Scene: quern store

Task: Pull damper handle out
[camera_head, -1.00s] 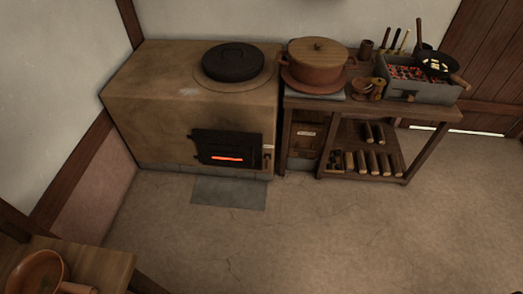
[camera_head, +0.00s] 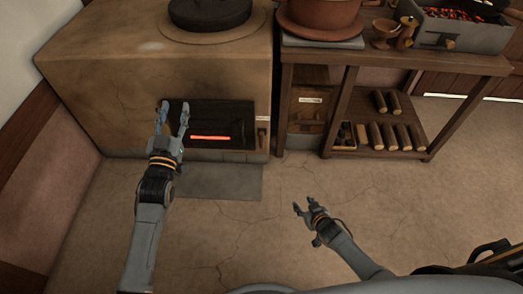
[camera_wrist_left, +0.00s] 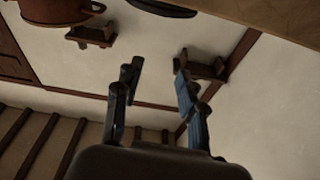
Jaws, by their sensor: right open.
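The clay stove (camera_head: 100,70) has a dark fire door (camera_head: 205,115) with a glowing slot. A small wooden handle (camera_head: 262,138), which looks like the damper handle, sits on the stove front to the right of the door, below a pale label (camera_head: 262,118). My left gripper (camera_head: 174,108) is open and empty in front of the door's left part, left of the handle. Its spread fingers also show in the left wrist view (camera_wrist_left: 157,75). My right gripper (camera_head: 306,208) is open and empty above the floor, lower right of the handle.
A dark lid (camera_head: 210,12) lies on the stove top. A wooden table (camera_head: 440,66) to the right carries a pot (camera_head: 318,18) and a brazier (camera_head: 465,35); its lower shelf (camera_head: 400,112) holds several logs. A grey floor slab (camera_head: 215,182) lies before the stove. The floor around is clear.

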